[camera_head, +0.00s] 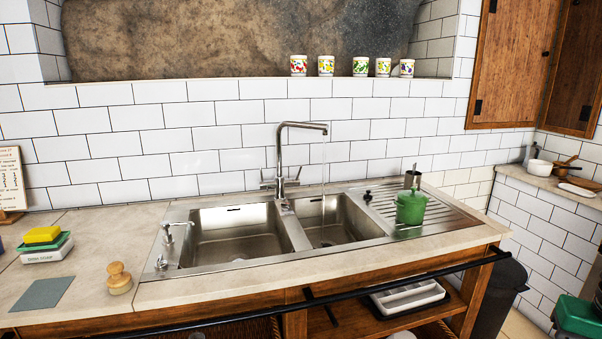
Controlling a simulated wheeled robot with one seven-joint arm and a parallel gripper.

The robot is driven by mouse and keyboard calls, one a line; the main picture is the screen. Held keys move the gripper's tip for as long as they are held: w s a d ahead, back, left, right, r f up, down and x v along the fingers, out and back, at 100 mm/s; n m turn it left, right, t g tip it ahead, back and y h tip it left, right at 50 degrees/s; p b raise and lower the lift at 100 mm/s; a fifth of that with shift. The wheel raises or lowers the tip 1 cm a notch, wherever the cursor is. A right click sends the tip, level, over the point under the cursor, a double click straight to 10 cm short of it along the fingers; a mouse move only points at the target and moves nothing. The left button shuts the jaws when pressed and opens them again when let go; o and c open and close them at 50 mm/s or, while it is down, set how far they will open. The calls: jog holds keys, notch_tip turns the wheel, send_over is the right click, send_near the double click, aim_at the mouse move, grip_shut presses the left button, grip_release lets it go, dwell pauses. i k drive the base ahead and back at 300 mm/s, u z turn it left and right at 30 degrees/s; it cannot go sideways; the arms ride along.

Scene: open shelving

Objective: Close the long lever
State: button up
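A chrome tap (279,160) stands behind the double sink (236,212). Its spout bends to the right, and a thin stream of water (323,165) falls from its tip into the right basin (330,220). Two small levers show at the tap's base: a left lever (267,183) and a right lever (296,178). They are too small here to tell which is the longer one or their exact angles. My gripper is not in view.
A green lidded pot (411,208) stands on the drainer at right. A soap pump (167,234) is left of the sink. A wooden brush (119,279) and sponges (43,236) lie on the left counter. A black rail (400,279) runs along the counter's front.

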aim_at(296, 181)
jog(key=u, duration=0.05)
jog(key=i, duration=1.5)
jog(key=z, duration=0.05)
